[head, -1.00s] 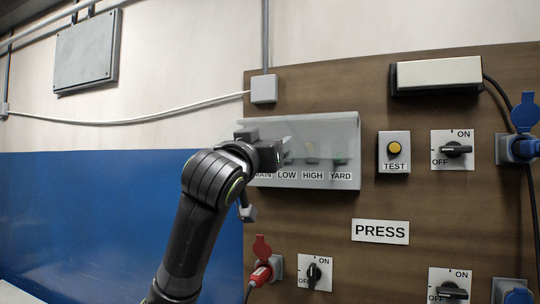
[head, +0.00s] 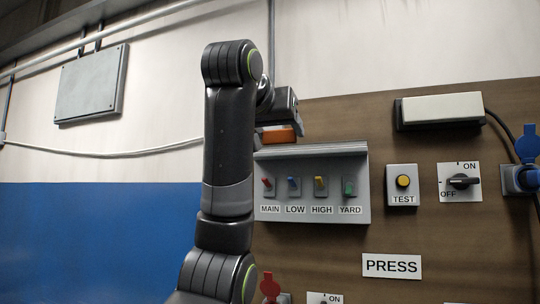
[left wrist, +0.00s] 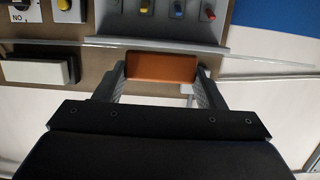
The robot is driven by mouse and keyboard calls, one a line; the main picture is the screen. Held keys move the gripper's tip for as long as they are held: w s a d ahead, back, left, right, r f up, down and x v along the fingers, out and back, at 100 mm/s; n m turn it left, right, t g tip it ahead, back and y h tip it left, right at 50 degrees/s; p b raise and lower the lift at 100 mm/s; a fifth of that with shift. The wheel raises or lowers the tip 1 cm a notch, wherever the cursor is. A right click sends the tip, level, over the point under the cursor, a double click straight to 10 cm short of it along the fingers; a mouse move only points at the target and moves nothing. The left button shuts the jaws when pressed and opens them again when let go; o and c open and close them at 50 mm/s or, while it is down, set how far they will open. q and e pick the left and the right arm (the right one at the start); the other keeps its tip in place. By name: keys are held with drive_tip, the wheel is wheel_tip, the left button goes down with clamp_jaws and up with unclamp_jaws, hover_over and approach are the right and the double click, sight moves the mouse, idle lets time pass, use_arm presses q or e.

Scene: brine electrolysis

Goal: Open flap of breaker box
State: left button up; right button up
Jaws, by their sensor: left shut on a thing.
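The breaker box (head: 362,205) is a grey case with its front uncovered in the head view. Its MAIN (head: 268,187), LOW (head: 294,187), HIGH (head: 320,186) and YARD (head: 348,187) switches show plainly. The clear flap is raised near the top of the box; its thin edge (left wrist: 262,61) crosses the left wrist view. An orange grip piece (left wrist: 161,67), apparently the flap's handle, sits between the fingers of my left gripper (left wrist: 161,73). The gripper is shut on it, above the box in the head view (head: 279,137). My right gripper is not in view.
A TEST button (head: 403,181), a rotary switch (head: 464,181) and a blue socket (head: 520,180) are to the right of the box. A white-fronted block (head: 441,107) is above them. A PRESS sign (head: 391,265) hangs below. The blue wall at left is clear.

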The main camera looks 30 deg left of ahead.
use_arm(q)
wheel_tip(320, 180, up, 2)
drive_tip(key=shift+w+r+g, duration=0.15)
drive_tip(key=shift+g, duration=0.55)
drive_tip(key=shift+w+r+g+p, duration=0.15)
drive_tip(key=shift+r+g+p, duration=0.55)
drive_tip(key=shift+r, duration=0.25)
drive_tip(key=shift+w+a+r+g+p, duration=0.1)
drive_tip(key=shift+w+r+g+p, duration=0.2)
drive_tip(key=shift+r+p, duration=0.35)
drive_tip(key=o, duration=1.1)
drive_tip(key=shift+o, duration=1.4)
drive_tip(key=shift+w+f, duration=0.1)
drive_tip(key=shift+w, duration=0.05)
